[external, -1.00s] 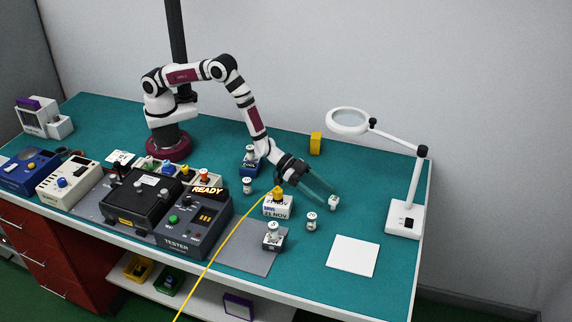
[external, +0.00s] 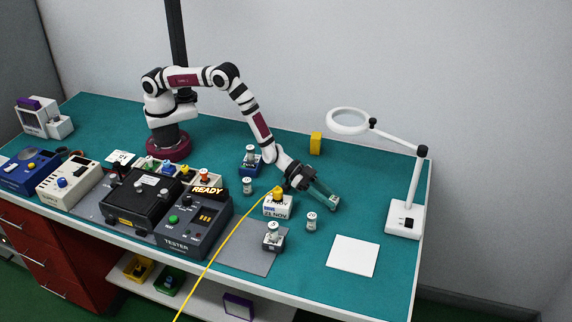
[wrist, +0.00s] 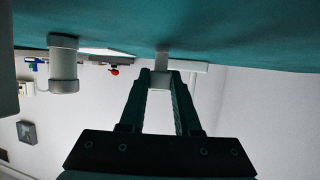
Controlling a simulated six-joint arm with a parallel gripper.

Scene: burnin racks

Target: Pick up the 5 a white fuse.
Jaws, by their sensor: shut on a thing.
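My gripper (external: 329,202) reaches low over the teal bench right of the middle, its fingers closed together. In the wrist view my gripper (wrist: 161,82) is shut on a small white fuse (wrist: 161,78), gripped between the fingertips. The external view hides this fuse behind the fingers, and its rating cannot be read. Its end is close to the bench surface; I cannot tell whether it touches. A second white fuse (external: 311,221) stands upright nearby, in front and to the left, apart from the fingers. A white fuse (wrist: 63,65) also shows large at left in the wrist view.
A white date block (external: 277,208) with a yellow top and cable stands left of my gripper. A magnifier lamp (external: 405,217) stands to the right. A white square (external: 353,256) lies in front. A fuse in a dark holder (external: 272,240) and the tester (external: 190,235) are left.

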